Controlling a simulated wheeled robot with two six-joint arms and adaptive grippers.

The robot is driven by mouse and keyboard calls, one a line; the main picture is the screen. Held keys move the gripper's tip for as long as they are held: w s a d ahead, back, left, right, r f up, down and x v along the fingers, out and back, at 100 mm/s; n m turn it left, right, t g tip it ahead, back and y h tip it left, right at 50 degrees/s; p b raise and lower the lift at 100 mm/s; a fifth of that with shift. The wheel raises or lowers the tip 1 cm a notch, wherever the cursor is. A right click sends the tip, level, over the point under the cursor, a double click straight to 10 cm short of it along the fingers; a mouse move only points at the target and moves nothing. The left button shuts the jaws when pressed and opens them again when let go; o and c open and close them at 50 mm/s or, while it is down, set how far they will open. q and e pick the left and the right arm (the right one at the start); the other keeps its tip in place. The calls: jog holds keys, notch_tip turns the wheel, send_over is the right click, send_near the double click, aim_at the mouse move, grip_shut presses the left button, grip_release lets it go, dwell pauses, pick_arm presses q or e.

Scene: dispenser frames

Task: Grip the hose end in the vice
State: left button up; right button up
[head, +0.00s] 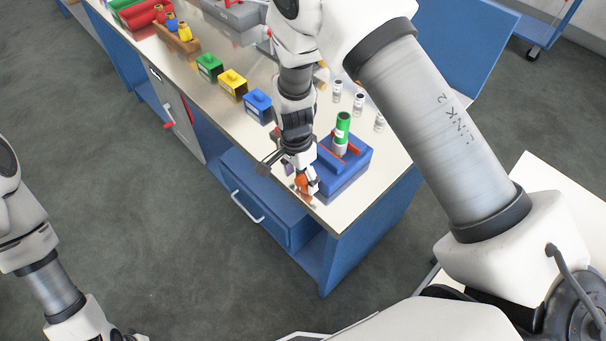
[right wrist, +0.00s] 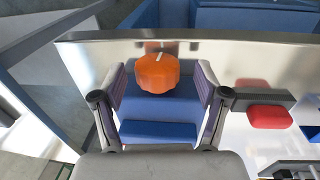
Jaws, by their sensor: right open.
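The blue vice (head: 349,174) sits near the right end of the bench, with red parts at its jaws. The hose end (head: 343,122), green with a white lower part, stands upright at the vice. I cannot tell how tightly the jaws hold it. An orange knob (head: 302,181) is at the vice's front; it also shows in the right wrist view (right wrist: 157,73). My right gripper (right wrist: 160,70) is open, its fingers on either side of the knob with gaps visible. My left arm is at the lower left of the head view, its gripper out of frame.
Small white-and-dark vials (head: 359,101) stand behind the vice. A blue drawer with a handle (head: 247,206) is below the bench top. A red-ended part (right wrist: 270,117) lies right of the gripper.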

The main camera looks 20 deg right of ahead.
jog(key=shift+s+d+f, duration=0.25)
jog(key=shift+d+f, duration=0.25)
jog(key=shift+f, duration=0.1)
jog(key=shift+a, duration=0.25)
jog(key=shift+w+a, duration=0.1)
jog(key=shift+a, duration=0.1)
jog(key=c, duration=1.2)
pick_arm(q)
jog(key=shift+s+d+r, duration=0.1)
jog(key=shift+s+r, duration=0.05)
jog(key=shift+r, duration=0.05)
pick_arm(e)
jog(key=shift+o, duration=0.2)
pick_arm(q)
jog(key=shift+f, duration=0.15)
